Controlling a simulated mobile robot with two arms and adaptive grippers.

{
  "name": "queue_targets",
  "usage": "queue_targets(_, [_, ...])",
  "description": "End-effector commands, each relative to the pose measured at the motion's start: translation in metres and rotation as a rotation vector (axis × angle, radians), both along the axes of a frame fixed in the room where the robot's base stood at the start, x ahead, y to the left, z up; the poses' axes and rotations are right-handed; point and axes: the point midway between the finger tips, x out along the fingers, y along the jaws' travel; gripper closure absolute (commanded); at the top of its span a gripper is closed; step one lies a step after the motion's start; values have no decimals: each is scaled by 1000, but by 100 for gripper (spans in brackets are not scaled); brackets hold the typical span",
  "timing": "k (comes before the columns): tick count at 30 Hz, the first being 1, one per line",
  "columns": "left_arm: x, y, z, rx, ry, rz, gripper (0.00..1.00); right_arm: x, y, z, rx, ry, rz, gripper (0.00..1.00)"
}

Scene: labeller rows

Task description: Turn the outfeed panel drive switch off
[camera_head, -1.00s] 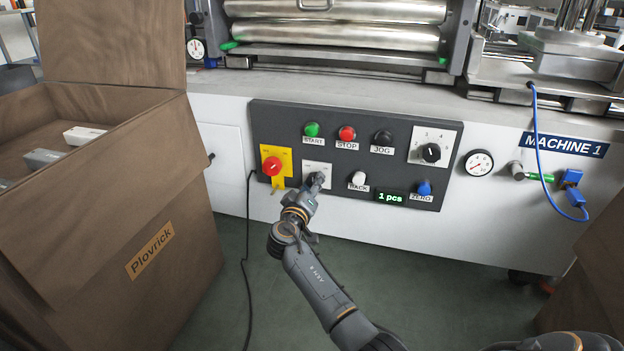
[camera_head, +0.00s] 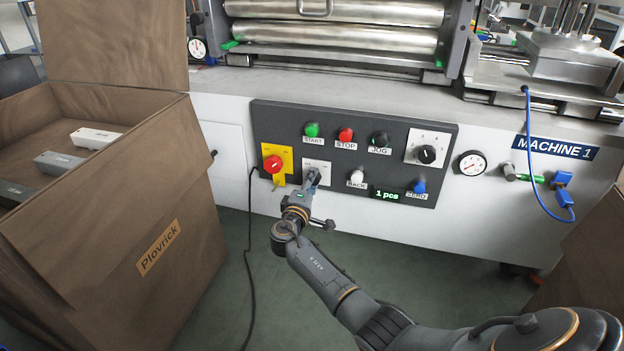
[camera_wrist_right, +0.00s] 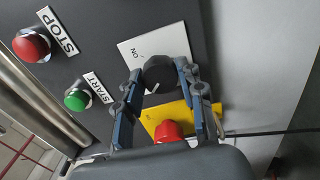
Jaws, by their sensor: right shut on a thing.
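The outfeed panel (camera_head: 290,130) is a dark board on the machine's white front. The drive switch, a black rotary knob (camera_wrist_right: 158,74), sits on a white plate (camera_head: 316,167) marked ON at one side; its other label is hidden. A short white mark shows on the knob's edge. My right gripper (camera_head: 312,178) is at this plate and covers most of the knob in the head view. In the right wrist view its two blue-grey fingers (camera_wrist_right: 160,80) stand on either side of the knob, shut on it. My left gripper is not in view.
A red knob on a yellow plate (camera_head: 283,155) is close left of the switch. Green START (camera_head: 312,130), red STOP (camera_head: 346,134) and black JOG (camera_head: 380,139) buttons sit above; white BACK (camera_head: 357,176) is right. A brown carton (camera_head: 165,215) stands left, beside a hanging black cable (camera_head: 248,260).

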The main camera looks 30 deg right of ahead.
Motion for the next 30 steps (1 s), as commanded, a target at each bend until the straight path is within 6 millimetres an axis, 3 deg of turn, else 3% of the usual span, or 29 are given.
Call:
queue_targets(19, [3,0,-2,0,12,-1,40,1,0,1,-35,36,3,94])
queue_targets(20, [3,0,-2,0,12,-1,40,1,0,1,-35,36,3,58])
queue_targets(22, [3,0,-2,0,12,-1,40,1,0,1,-34,35,3,44])
queue_targets(23, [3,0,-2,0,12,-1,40,1,0,1,-33,36,3,39])
queue_targets(30, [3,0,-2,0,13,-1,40,0,0,1,-32,36,1,39])
